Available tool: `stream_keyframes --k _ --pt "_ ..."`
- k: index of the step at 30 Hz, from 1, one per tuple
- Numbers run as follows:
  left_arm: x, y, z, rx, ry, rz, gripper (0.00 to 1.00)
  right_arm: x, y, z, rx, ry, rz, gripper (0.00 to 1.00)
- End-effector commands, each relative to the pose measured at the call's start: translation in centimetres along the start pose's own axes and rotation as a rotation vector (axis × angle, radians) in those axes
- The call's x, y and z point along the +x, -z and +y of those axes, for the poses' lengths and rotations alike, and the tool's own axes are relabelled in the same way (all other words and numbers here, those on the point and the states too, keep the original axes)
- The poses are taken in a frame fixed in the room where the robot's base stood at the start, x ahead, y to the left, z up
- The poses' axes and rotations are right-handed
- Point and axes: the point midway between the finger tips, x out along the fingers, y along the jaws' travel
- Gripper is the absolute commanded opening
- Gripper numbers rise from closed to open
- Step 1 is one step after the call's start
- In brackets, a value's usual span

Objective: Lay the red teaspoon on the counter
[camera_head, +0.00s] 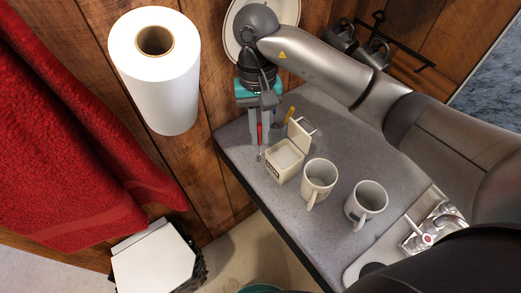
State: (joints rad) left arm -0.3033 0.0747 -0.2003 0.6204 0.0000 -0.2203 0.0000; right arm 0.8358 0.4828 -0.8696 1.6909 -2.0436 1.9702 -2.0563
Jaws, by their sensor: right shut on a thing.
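The red teaspoon (260,134) is in my right gripper (261,138), near the back left corner of the grey counter (345,150). The gripper points down and its fingers are shut on the spoon. The spoon is about upright, with its red handle up and its metal end down, close to the counter's left edge. I cannot tell whether its lower end touches the counter. My left gripper is not in view.
An open white box (284,163) stands right beside the spoon. Two mugs, one nearer the box (319,176) and one farther right (365,202), stand on the counter. A paper roll (158,85) is at left.

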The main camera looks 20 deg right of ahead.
Motion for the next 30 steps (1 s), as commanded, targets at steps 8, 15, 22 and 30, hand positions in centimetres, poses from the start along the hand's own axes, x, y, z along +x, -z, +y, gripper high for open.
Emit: stream_keyframes --k 8,15,22,30 --pt "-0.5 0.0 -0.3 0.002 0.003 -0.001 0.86 3.6 0.7 0.0 0.001 0.001 0.0 0.0" --pt "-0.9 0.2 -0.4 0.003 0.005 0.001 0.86 6.8 1.1 0.0 0.002 0.001 -0.003 0.0" --pt "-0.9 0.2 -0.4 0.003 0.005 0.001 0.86 7.8 1.4 0.0 -0.001 0.001 0.002 0.0" --pt "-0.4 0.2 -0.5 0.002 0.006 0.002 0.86 8.2 1.5 0.0 -0.001 0.0 0.002 0.0"
